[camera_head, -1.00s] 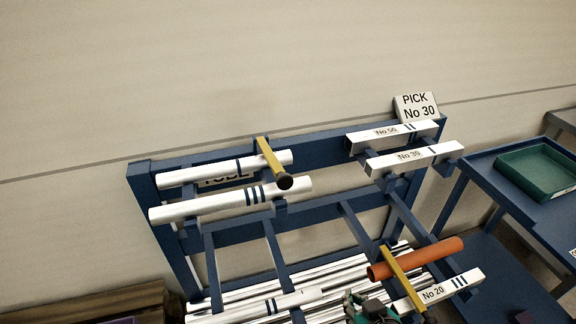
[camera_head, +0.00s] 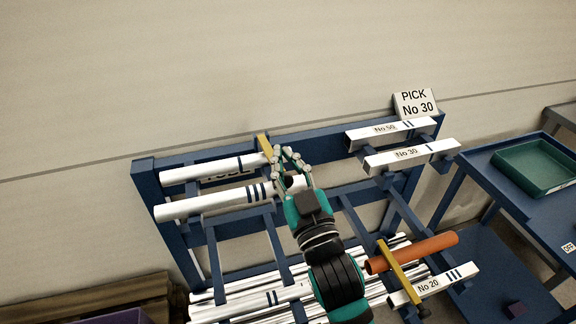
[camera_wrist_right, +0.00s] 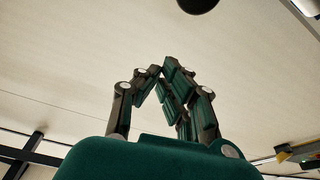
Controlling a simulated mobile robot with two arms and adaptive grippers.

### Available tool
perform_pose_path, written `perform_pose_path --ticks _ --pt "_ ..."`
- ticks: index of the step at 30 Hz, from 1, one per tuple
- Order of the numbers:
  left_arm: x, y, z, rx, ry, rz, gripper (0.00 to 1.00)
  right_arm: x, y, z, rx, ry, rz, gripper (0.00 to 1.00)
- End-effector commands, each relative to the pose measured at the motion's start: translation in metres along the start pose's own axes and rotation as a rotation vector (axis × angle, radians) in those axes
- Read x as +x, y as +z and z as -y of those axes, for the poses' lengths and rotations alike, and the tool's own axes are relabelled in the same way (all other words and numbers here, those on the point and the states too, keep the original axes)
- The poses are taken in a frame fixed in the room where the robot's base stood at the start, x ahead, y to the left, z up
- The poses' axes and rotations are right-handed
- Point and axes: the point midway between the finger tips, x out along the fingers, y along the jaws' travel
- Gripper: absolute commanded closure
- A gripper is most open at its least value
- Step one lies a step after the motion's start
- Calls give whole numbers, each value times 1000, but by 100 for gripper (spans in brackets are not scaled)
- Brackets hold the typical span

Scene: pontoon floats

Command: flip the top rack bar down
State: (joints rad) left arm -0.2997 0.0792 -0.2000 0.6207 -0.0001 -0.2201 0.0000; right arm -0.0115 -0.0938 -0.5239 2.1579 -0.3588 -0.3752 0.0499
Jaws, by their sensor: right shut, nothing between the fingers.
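The top rack bar (camera_head: 265,147) is a yellow bar at the upper left of the blue rack (camera_head: 145,185), lying across the ends of two white tubes. In the head view my right gripper (camera_head: 286,152) is in front of it and hides much of its length and its dark end knob. In the right wrist view the gripper's fingers (camera_wrist_right: 164,70) are closed together with nothing between them. A dark round end (camera_wrist_right: 198,4), probably the knob, shows at the top edge there, apart from the fingertips. My left gripper is not in view.
White tubes (camera_head: 205,204) and square profiles marked No 50 (camera_head: 375,138) and No 30 (camera_head: 385,162) rest on the rack. A lower yellow bar (camera_head: 392,268) crosses an orange tube (camera_head: 430,249). A blue table with a green tray (camera_head: 520,150) stands at right.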

Motion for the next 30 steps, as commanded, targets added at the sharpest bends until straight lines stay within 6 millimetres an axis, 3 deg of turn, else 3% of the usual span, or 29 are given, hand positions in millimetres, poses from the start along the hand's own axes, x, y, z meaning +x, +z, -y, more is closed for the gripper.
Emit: perform_pose_path --ticks 1,3,9,22,30 --pt "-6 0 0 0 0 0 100 12 -4 -1 -1 0 -1 100" --pt "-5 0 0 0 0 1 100 5 14 0 0 0 8 100" --pt "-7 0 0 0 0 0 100 -3 34 0 0 1 3 100" --pt "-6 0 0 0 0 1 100 -6 39 0 1 1 2 100" --pt "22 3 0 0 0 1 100 -28 83 8 2 0 6 100"
